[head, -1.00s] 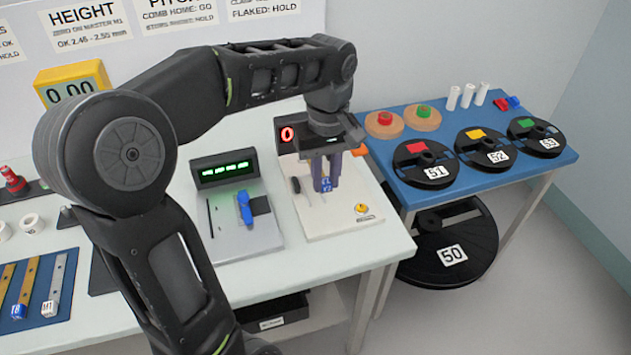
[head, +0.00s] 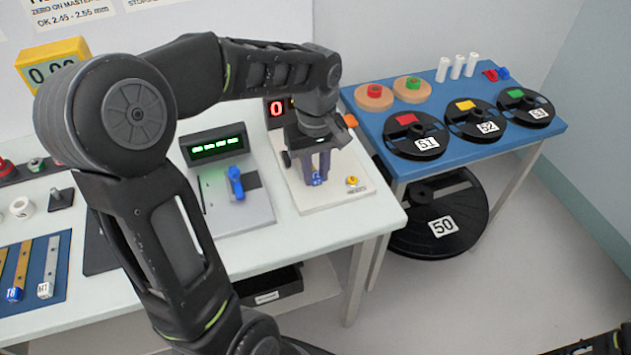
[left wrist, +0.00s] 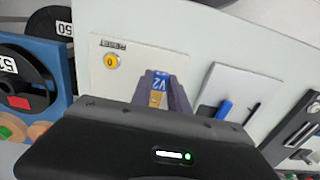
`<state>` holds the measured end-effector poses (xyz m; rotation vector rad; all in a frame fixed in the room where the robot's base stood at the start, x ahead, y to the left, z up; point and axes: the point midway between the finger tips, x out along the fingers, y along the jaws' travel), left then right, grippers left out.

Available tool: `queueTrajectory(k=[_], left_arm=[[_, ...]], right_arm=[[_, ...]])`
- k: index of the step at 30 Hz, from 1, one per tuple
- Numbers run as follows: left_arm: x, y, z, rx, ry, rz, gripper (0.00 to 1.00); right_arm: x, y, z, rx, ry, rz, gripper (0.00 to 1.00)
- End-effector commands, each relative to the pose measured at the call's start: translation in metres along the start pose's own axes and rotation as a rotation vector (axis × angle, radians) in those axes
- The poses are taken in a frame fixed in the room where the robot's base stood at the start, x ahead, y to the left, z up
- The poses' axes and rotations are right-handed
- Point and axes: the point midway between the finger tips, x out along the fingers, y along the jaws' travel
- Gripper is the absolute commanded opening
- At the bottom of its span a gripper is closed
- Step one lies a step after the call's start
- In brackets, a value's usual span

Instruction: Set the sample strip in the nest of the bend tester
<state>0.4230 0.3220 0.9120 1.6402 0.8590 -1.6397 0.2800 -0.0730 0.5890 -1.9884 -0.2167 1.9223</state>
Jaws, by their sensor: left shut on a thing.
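My left gripper (head: 317,176) points down over the cream base of the bend tester (head: 302,198) and is shut on the sample strip. The strip's blue end block (head: 317,181) shows between the fingertips. In the left wrist view this block (left wrist: 158,83) reads V2, with a small brass-coloured part below it between the fingers (left wrist: 162,97). The rest of the strip and the nest are hidden by the gripper. I cannot tell whether the strip touches the tester.
The tester has a red-lit display (head: 277,109) and a yellow button (head: 353,181) beside the gripper. Left of it stands a device with a green display (head: 216,144) and a blue part (head: 236,183). More strips lie on a blue mat (head: 62,254). A blue table with reels (head: 418,135) stands right.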

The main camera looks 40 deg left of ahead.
Motion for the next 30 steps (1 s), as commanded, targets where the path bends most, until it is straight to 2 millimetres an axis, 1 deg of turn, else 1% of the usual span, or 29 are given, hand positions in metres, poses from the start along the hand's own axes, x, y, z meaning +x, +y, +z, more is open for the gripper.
queueTrajectory(k=[2, 5, 9, 12, 20, 24, 25, 30], left_arm=[[0.000, 0.000, 0.000, 0.000, 0.000, 0.000, 0.00], [0.006, 0.000, 0.000, 0.000, -0.002, -0.002, 0.00], [0.026, -0.001, 0.001, 0.001, -0.002, -0.003, 0.00], [0.036, 0.000, 0.000, 0.001, -0.001, -0.001, 0.00], [0.037, 0.000, 0.000, 0.001, 0.000, 0.000, 0.00], [0.042, 0.000, 0.000, 0.001, 0.000, 0.000, 0.00], [0.041, 0.000, 0.000, 0.001, 0.000, 0.000, 0.22], [0.040, 0.000, 0.000, 0.001, 0.000, 0.000, 0.36]], right_arm=[[0.000, 0.000, 0.000, 0.000, 0.000, 0.000, 0.00], [0.000, 0.000, 0.000, 0.000, 0.000, 0.000, 0.00], [-0.001, 0.000, 0.000, 0.000, 0.000, 0.000, 0.00], [-0.001, 0.000, 0.000, 0.000, 0.000, 0.000, 0.00], [-0.001, 0.000, 0.000, 0.000, 0.000, 0.000, 0.00], [0.003, 0.001, 0.000, 0.000, 0.000, 0.000, 0.00], [0.002, 0.001, 0.000, 0.000, 0.000, 0.000, 0.00], [0.002, 0.001, 0.000, 0.000, 0.000, 0.000, 0.00]])
